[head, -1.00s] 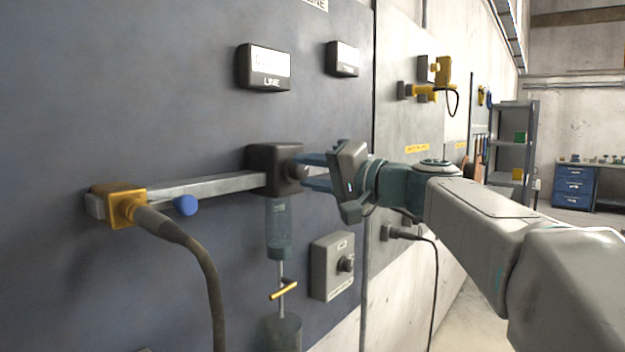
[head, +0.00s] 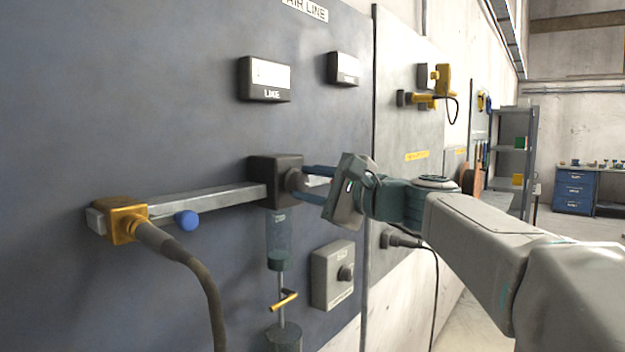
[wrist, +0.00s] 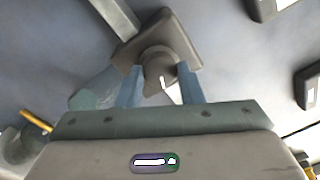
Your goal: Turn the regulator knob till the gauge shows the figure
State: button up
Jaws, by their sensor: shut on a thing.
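The regulator is a dark block (head: 262,180) on a metal rail, with a round dark knob (head: 296,184) on its right face. In the wrist view the knob (wrist: 157,66) has a white mark and sits between the two blue fingers. My gripper (head: 308,184) is shut on the knob.
A yellow fitting (head: 127,219) with a thick hose is at the rail's left end, near a blue knob (head: 186,220). Shelves (head: 511,150) stand far right.

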jog(key=m+p, duration=0.2)
jog(key=m, duration=0.2)
jog(key=shift+m, duration=0.3)
jog(key=shift+f+m+p, duration=0.1)
jog(key=shift+m+p, duration=0.85)
jog(key=shift+m, duration=0.65)
jog(key=o, duration=1)
jog(key=shift+s, duration=0.1)
jog(key=b+v, duration=0.2)
jog(key=v, duration=1.1)
jog(key=shift+s+d, duration=0.2)
jog(key=shift+s, duration=0.15)
